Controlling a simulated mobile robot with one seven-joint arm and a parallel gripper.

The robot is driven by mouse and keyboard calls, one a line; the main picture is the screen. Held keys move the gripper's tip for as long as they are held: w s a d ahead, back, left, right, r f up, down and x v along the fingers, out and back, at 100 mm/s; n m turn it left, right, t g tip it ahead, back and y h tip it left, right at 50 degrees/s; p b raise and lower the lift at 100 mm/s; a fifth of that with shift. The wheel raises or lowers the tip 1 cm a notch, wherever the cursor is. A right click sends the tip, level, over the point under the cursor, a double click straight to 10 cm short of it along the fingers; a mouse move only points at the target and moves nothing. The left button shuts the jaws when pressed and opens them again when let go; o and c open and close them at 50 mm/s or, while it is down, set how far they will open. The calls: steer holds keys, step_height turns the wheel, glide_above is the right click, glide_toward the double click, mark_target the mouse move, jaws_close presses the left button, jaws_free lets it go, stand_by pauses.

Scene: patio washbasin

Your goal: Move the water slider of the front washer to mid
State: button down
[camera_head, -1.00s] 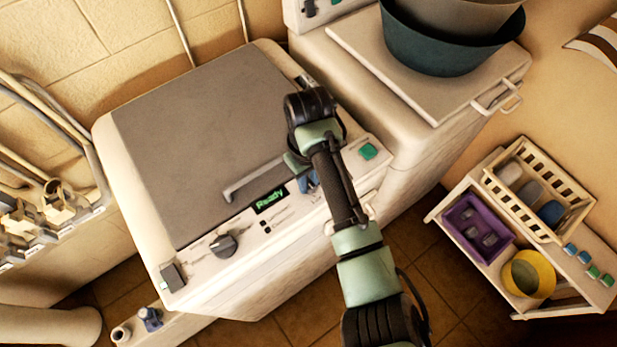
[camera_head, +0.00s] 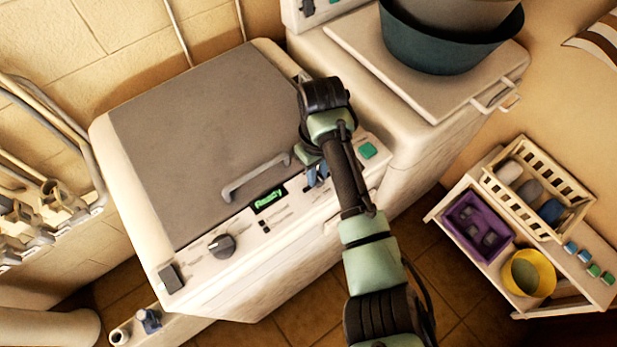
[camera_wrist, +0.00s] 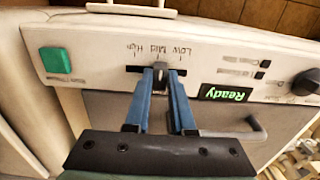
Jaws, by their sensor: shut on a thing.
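The front washer (camera_head: 195,140) is white with a grey lid and a green "Ready" display (camera_head: 269,198) on its front panel. Its water slider (camera_wrist: 160,71) sits in a dark slot marked Low, Mid and High, seen upside down in the wrist view. My gripper (camera_wrist: 161,72), with blue fingers, is shut on the slider knob, which is mostly hidden between the fingertips. The knob is roughly in line with the Mid mark. Bare slot shows on the High side. In the head view my gripper (camera_head: 316,174) is at the panel and my arm partly covers it.
A dark dial (camera_head: 222,245) and a green button (camera_head: 367,150) are on the same panel. The lid handle (camera_head: 255,177) rises close to the gripper. A second washer (camera_head: 400,65) with tubs on it stands behind right. A cart (camera_head: 440,213) stands at right.

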mark_target(319, 175)
steer(key=shift+w+d, duration=0.2)
steer(key=shift+d, duration=0.05)
steer(key=c, duration=0.8)
jaws_free()
steer(key=shift+o, duration=0.2)
step_height(319, 175, up, 13)
steer(key=p, duration=0.1)
steer(key=shift+p, duration=0.3)
